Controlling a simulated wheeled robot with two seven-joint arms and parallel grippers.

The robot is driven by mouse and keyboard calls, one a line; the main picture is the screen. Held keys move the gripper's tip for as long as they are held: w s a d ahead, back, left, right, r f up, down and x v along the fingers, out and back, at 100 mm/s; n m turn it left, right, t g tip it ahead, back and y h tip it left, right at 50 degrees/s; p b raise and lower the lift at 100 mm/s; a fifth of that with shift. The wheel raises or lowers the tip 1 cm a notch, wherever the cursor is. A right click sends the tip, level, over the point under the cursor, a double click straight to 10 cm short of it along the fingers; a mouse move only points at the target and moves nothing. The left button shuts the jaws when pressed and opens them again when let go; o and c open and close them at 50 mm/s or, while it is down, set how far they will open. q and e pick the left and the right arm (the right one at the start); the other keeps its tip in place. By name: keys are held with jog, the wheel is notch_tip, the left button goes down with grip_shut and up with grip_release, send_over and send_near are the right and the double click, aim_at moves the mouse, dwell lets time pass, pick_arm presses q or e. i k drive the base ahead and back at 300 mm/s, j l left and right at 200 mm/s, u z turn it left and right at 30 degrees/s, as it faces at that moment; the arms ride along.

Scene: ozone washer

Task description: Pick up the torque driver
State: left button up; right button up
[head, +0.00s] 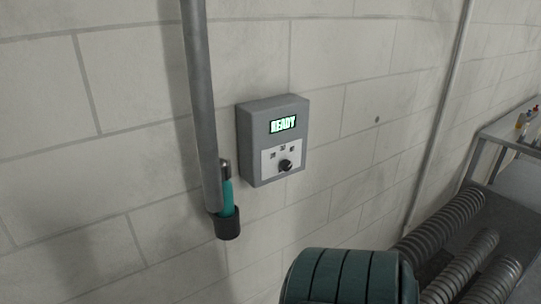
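A teal-handled tool with a grey metal top (228,192), which looks like the torque driver, stands upright in a small black cup-shaped holder (229,225). The holder is at the lower end of a grey vertical pole or pipe, against the wall. The pole hides part of the tool's left side, and the holder hides its lower end. Neither of my grippers shows in the head view.
A grey control box (274,140) with a lit READY display and a black knob is on the block wall, right of the tool. A dark teal ribbed cylinder (349,277) and grey corrugated hoses (447,222) fill the lower right. A table (507,128) with small bottles stands far right.

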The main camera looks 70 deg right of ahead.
aim_at(228, 211)
jog(key=z, duration=1.35)
jog(key=i+j+z, duration=0.15)
jog(key=z, duration=0.4)
